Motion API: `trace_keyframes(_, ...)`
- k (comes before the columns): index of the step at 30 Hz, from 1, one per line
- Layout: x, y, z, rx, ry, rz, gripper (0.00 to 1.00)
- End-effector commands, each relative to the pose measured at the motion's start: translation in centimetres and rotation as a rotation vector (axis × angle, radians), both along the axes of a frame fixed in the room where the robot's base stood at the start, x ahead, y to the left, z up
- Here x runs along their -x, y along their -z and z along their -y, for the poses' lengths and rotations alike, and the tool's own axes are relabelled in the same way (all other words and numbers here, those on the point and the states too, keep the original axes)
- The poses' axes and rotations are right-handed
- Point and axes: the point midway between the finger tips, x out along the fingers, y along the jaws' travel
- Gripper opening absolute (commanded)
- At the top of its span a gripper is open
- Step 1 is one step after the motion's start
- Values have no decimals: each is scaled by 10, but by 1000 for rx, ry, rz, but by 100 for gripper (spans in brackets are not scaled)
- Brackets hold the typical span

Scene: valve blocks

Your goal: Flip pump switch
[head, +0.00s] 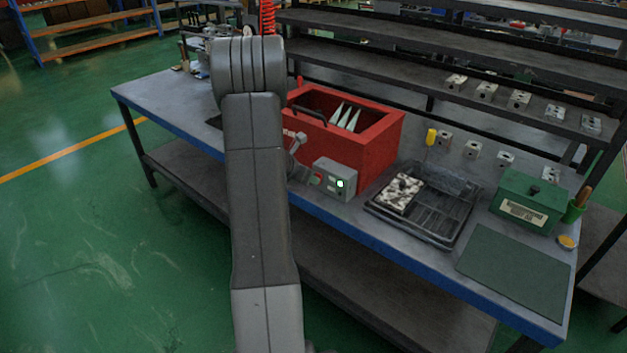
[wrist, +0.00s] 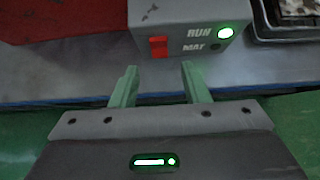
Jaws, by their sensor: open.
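The grey pump control box (head: 335,180) stands at the front edge of the bench, before the red tank. Its panel fills the top of the wrist view (wrist: 190,20). The red rocker switch (wrist: 158,46) is on the left of the panel. To its right, the lamp (wrist: 225,32) by the RUN label glows green; a small lamp (wrist: 215,46) below it is dark. My gripper (wrist: 157,80) is open and empty, its two green fingers apart just short of the panel, either side of the switch in the picture.
The red tank (head: 365,155) holds pale pointed pieces. A black tray (head: 440,222) with a mottled metal block (head: 401,194) is to the right. A green box (head: 527,200) and dark green mat (head: 515,273) are farther right. Several metal blocks stand behind. The bench's blue front edge (head: 375,250) is clear.

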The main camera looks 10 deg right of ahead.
Motion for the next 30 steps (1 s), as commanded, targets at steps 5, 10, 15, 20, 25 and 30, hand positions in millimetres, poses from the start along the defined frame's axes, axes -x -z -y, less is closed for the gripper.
trace_keyframes(5, -13, 21, 17, 0, 2, -1, 42)
trace_keyframes(10, -20, 31, 25, -1, 1, 1, 42)
trace_keyframes(15, -22, 34, 27, -1, 0, 1, 42)
trace_keyframes(20, -22, 34, 27, -1, 0, 1, 42)
trace_keyframes(25, -22, 34, 27, -1, 0, 1, 16)
trace_keyframes(30, -22, 34, 27, 0, 0, 2, 0)
